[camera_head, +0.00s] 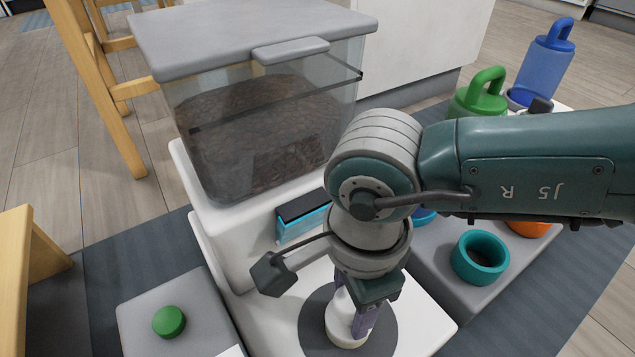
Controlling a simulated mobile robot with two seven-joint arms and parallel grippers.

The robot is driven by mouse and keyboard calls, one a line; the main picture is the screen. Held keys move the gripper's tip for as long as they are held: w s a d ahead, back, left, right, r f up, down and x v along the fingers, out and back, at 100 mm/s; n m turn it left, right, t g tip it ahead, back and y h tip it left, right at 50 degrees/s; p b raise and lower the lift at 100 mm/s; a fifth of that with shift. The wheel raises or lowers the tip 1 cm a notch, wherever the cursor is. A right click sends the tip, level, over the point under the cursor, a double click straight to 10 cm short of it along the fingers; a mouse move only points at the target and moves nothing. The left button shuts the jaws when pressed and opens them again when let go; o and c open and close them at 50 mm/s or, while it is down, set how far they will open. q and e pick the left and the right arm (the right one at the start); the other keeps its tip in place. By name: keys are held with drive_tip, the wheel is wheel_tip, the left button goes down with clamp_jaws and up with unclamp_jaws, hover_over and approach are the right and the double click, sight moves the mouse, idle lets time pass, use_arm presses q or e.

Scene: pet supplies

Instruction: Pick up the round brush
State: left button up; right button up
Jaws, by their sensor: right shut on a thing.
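My right gripper (362,308) points down at the front of the white platform (268,325). It is shut on a cream, rounded thing (345,335), taken to be the round brush. The gripper fingers hide part of the brush. The brush is over a dark grey round pad (383,338); I cannot tell whether it touches the pad. My left gripper is not in view.
A clear bin (215,145) of brown kibble with a grey lid stands behind. A blue box (300,222) is close behind my wrist. A teal cup (480,258), an orange item (530,228), and green (480,97) and blue (545,65) bottles are right. A green disc (169,321) lies left.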

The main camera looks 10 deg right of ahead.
clamp_jaws()
drive_tip(key=shift+r, duration=0.25)
wheel_tip(320, 180, up, 20)
drive_tip(key=p, duration=1.4)
drive_tip(key=shift+f+p, duration=0.25)
drive_tip(key=shift+p, duration=0.15)
